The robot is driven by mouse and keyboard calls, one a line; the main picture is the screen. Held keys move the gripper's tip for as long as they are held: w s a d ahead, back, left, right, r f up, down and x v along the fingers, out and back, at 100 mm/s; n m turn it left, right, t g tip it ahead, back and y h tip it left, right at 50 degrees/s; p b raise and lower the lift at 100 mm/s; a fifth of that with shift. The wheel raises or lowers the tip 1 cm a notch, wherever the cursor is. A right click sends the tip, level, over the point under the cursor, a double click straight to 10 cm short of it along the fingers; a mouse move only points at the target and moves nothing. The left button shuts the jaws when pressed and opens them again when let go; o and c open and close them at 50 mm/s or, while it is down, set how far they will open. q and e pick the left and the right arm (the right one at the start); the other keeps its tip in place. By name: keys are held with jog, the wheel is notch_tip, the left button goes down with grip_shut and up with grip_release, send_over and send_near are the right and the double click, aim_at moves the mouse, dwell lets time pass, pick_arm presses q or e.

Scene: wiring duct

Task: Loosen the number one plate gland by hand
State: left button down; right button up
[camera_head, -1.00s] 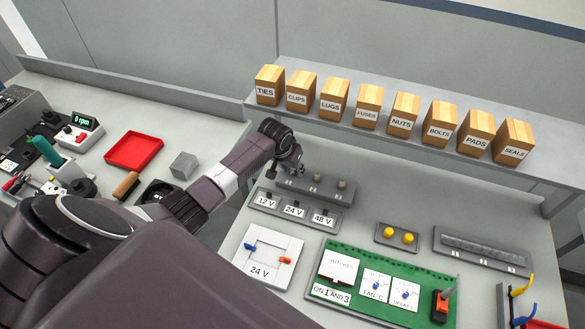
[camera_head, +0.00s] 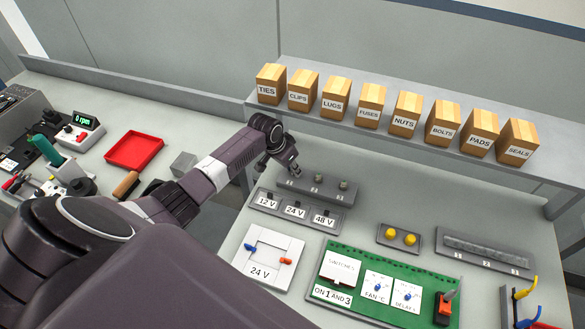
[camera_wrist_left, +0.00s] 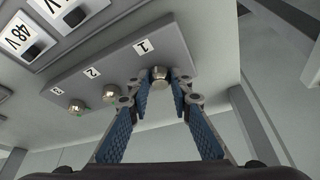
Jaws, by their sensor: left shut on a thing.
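The gland plate (camera_head: 322,195) is a grey bar with numbered glands, lying on the bench beyond the voltage switches. It also shows in the left wrist view (camera_wrist_left: 125,72), with labels 1, 2 and 3. The number one gland (camera_wrist_left: 159,75) is a metal knob at the bar's end beside label 1. My left gripper (camera_wrist_left: 160,86) is shut on it, with a fingertip on each side. In the head view my left gripper (camera_head: 294,173) covers this gland. The number two gland (camera_wrist_left: 110,93) and number three gland (camera_wrist_left: 77,106) stand free. My right gripper is not in view.
Switches marked 12 V, 24 V and 48 V (camera_head: 283,219) sit just in front of the plate. A white 24 V panel (camera_head: 290,247) and a green board (camera_head: 334,298) lie nearer. Labelled boxes (camera_head: 370,104) line the shelf behind.

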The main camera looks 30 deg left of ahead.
pick_arm(q)
jog(key=shift+d+r+n+p, duration=0.15)
jog(key=shift+n+p, duration=0.25)
jog(key=shift+p, duration=0.2)
jog(key=shift+n+y, duration=0.4)
jog(key=shift+n, duration=0.1)
jog(key=n+y, duration=0.1)
jog(key=n, duration=0.2)
jog(key=shift+d, duration=0.15)
jog(key=n, duration=0.2)
jog(key=n+g+y, duration=0.1)
jog(key=n, duration=0.1)
jog(key=shift+w+d+n+y, duration=0.1)
jog(key=shift+n+y, duration=0.2)
jog(key=shift+n, duration=0.1)
jog(key=shift+f+n+y, duration=0.2)
jog(key=shift+n+y, duration=0.1)
jog(key=shift+n, duration=0.3)
jog(key=c, duration=1.8)
grip_release()
